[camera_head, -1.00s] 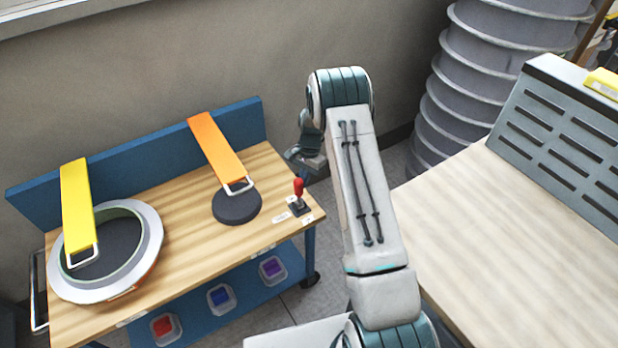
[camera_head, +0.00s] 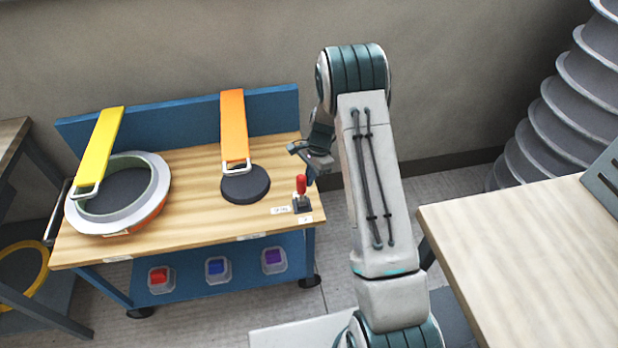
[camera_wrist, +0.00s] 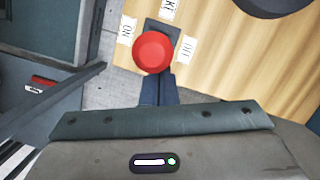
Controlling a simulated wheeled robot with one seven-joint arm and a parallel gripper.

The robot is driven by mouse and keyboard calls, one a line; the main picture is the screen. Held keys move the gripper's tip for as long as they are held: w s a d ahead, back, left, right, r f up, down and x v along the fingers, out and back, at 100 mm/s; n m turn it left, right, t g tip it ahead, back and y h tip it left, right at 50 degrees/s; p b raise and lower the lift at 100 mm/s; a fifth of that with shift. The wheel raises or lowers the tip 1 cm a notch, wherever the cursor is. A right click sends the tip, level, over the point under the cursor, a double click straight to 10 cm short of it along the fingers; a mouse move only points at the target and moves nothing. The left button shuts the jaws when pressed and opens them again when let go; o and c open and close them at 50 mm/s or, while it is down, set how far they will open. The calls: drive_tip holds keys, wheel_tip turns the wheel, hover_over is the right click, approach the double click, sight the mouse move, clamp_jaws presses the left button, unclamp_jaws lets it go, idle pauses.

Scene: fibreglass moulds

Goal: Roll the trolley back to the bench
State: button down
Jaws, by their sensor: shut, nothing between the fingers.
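A wooden-topped trolley (camera_head: 200,222) with a blue back board and blue lower shelf stands by the wall on black castors. A red-knobbed lever (camera_head: 301,185) rises from a dark base at its front right corner. In the wrist view the red knob (camera_wrist: 153,52) shows from above, between labels reading ON and OFF. My gripper (camera_head: 312,156) is shut and empty, just behind and above the lever, and appears apart from it. My arm hides part of the floor to the right. A light wood-topped bench (camera_head: 510,245) stands at right; a second worktop (camera_head: 12,135) is at far left.
A ring mould (camera_head: 150,205) and a dark disc (camera_head: 246,184) lie on the trolley, with yellow and orange strips above them. Small bins (camera_head: 218,270) sit on its lower shelf. Grey ribbed ducting (camera_head: 560,110) stands at right. Floor shows between trolley and right bench.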

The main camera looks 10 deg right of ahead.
drive_tip(key=shift+a, duration=0.25)
drive_tip(key=w+d+r+b, duration=0.1)
drive_tip(key=w+d+r, duration=0.1)
drive_tip(key=d+r, duration=0.4)
drive_tip(key=v, duration=0.3)
drive_tip(key=shift+r, duration=0.45)
